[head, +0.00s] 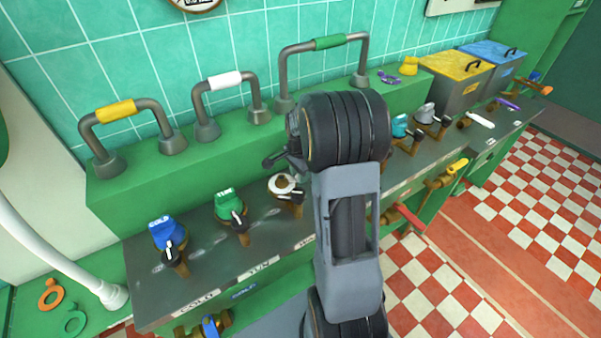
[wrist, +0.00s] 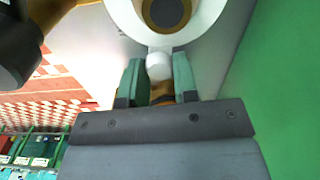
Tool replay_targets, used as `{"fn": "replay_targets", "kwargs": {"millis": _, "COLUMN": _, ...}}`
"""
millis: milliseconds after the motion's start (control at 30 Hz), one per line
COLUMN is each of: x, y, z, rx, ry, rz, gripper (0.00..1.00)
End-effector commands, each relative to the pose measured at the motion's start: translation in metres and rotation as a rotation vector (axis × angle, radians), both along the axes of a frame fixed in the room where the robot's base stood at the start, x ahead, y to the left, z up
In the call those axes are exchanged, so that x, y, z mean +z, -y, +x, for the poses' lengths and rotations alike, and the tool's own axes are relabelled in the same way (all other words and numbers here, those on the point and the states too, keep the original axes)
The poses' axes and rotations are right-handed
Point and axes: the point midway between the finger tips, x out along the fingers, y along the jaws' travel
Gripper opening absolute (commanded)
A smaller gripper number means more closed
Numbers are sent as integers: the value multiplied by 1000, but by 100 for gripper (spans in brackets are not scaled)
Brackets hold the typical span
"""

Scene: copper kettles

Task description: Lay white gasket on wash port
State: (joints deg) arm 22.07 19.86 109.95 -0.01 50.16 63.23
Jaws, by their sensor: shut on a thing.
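The white gasket (head: 274,185) is a ring that shows just left of my arm in the head view, over the third port from the left, whose label is partly hidden by my arm. In the wrist view the white gasket (wrist: 211,28) has its tab between the teal pads of my gripper (wrist: 158,78), which is shut on it. The brass wash port (wrist: 165,10) shows through the ring's hole. I cannot tell whether the ring touches the port. My gripper's fingers are hidden behind my arm in the head view.
A blue-capped COLD valve (head: 163,232) and a green-capped valve (head: 229,205) stand to the left on the grey counter. Orange (head: 50,294) and green (head: 75,322) rings lie at lower left. Grey pipe handles (head: 225,80) rise behind. Teal and grey valves stand right of my arm.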

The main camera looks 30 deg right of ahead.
Motion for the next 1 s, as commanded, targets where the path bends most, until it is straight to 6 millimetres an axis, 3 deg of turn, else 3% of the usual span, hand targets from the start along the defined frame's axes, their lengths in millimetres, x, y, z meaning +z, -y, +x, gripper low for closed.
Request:
{"fn": "replay_targets", "kwargs": {"millis": 167, "x": -5, "y": 0, "z": 0, "rx": 0, "ry": 0, "rz": 0, "gripper": 7}}
{"fn": "replay_targets", "kwargs": {"millis": 200, "x": -4, "y": 0, "z": 0, "rx": 0, "ry": 0, "rz": 0, "gripper": 30}}
{"fn": "replay_targets", "kwargs": {"millis": 500, "x": -4, "y": 0, "z": 0, "rx": 0, "ry": 0, "rz": 0, "gripper": 57}}
{"fn": "replay_targets", "kwargs": {"millis": 767, "x": -1, "y": 0, "z": 0, "rx": 0, "ry": 0, "rz": 0, "gripper": 57}}
{"fn": "replay_targets", "kwargs": {"millis": 1000, "x": 32, "y": 0, "z": 1, "rx": 0, "ry": 5, "rz": -2, "gripper": 57}}
